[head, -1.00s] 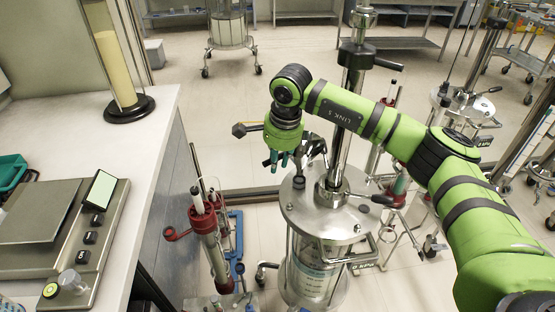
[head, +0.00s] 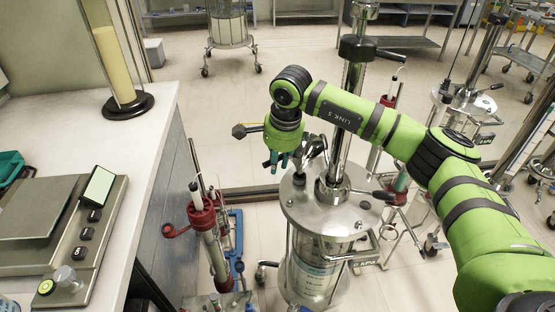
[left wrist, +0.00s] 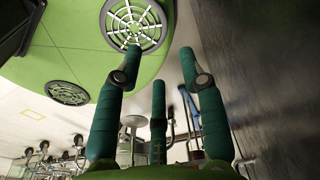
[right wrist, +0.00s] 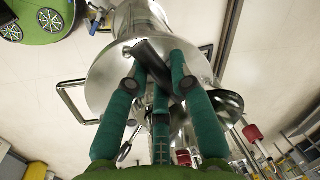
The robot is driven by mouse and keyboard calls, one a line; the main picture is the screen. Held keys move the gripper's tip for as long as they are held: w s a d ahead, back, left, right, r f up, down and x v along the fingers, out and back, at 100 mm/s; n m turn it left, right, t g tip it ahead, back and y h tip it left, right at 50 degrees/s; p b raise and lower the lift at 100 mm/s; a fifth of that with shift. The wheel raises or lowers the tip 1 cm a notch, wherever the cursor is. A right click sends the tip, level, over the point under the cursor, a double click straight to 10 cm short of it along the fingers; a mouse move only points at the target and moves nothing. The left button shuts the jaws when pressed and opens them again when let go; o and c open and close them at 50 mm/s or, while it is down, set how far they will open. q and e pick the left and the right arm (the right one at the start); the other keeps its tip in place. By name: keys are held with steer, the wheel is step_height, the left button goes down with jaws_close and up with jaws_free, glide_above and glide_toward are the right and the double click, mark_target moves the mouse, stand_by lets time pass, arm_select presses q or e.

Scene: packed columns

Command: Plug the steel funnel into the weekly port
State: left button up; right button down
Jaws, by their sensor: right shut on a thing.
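My right gripper (head: 283,160) is over the steel top plate (head: 355,222) of the glass column. It is shut on the steel funnel (head: 314,147), whose bowl is beside the fingers, right of them in the head view. The bowl also shows in the right wrist view (right wrist: 228,102). A dark cylindrical piece (right wrist: 150,58) lies across the fingertips there. A dark stub (head: 299,179) shows just below the gripper at the plate; I cannot tell whether the two touch. No port label is readable. My left gripper (left wrist: 160,58) is open and empty, seen only in its wrist view.
A bench with a scale (head: 40,215) and a yellow column (head: 115,55) stands at left. A red-clamped stand (head: 203,218) is left of the plate. Other trolleys and columns stand behind and right.

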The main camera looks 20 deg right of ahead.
steer(key=shift+f+b, duration=0.65)
steer(key=shift+f, duration=0.15)
steer(key=c, duration=1)
jaws_free()
steer(key=r, duration=0.4)
steer(key=s+r, duration=0.1)
steer(key=r, duration=0.3)
steer(key=s+r, duration=0.1)
steer(key=r, duration=0.2)
steer(key=shift+s+d+r, duration=0.15)
steer(key=shift+d+r, duration=0.15)
steer(key=shift+r, duration=0.1)
